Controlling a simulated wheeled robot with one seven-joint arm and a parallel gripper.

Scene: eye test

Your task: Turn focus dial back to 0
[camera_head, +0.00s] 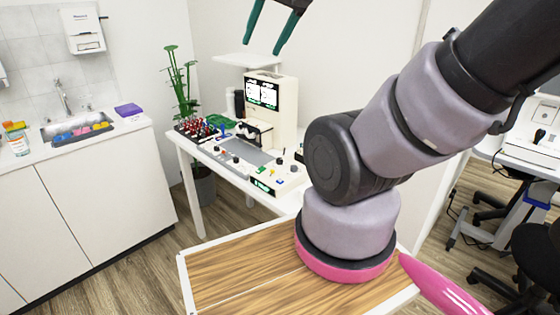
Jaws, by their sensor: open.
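The eye test device (284,95) stands on a white desk (184,150) in the middle distance, with two lit white charts on a black screen. A grey and white control panel (262,184) in front of it carries several small knobs and buttons, with a small green display at its near edge. I cannot tell which knob is the focus dial, nor read its value. My gripper (263,45) shows at the top edge as two dark teal fingers. They are spread apart, with nothing between them, and appear above the device, well clear of the knobs.
A rack of colourful small items (196,129) is at the desk's left end. A potted plant (181,75) stands behind it. A white counter (80,200) with a sink is at left. My arm covers much of the right side. A white shelf (240,60) is behind the device.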

